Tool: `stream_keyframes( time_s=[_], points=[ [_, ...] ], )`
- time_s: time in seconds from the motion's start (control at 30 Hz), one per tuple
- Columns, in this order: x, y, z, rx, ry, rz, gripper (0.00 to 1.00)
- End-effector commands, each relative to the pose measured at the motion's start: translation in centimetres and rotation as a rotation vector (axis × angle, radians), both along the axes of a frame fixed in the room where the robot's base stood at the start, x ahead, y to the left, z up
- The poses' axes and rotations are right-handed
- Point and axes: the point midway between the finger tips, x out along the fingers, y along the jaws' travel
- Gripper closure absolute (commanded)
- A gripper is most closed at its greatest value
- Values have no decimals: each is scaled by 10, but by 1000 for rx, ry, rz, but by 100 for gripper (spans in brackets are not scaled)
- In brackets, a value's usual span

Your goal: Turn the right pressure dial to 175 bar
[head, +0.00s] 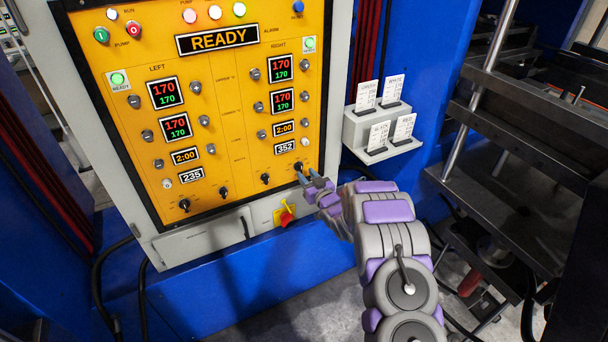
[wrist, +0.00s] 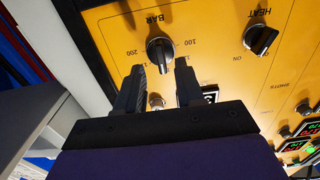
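The right pressure dial (head: 298,167) is a black knob at the lower right of the yellow panel. The wrist view shows it as the knob marked BAR (wrist: 160,52), with 100 and 200 readable on its scale. Its exact setting is hard to read. My gripper (head: 307,178) is at the dial in the head view and partly covers its surroundings. In the wrist view my gripper (wrist: 160,67) is open. Its two dark fingers point toward the dial, one to each side, with visible gaps between them and the knob. Nothing is held.
The yellow panel (head: 240,100) carries several displays, knobs and lights. A HEAT knob (wrist: 262,39) is beside the dial. A red-handled switch (head: 286,216) sits below left of my gripper. A card rack (head: 372,128) stands to the right, before the dark press shelves (head: 510,130).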

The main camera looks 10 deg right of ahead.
Motion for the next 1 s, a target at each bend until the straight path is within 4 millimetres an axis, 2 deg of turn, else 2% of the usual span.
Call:
stream_keyframes(
  time_s=[0.23,0.63,1.0],
  points=[
    [21,7,-1,1,-2,0,63],
    [26,8,0,1,1,-1,63],
    [26,8,0,1,1,-1,97]
  ],
)
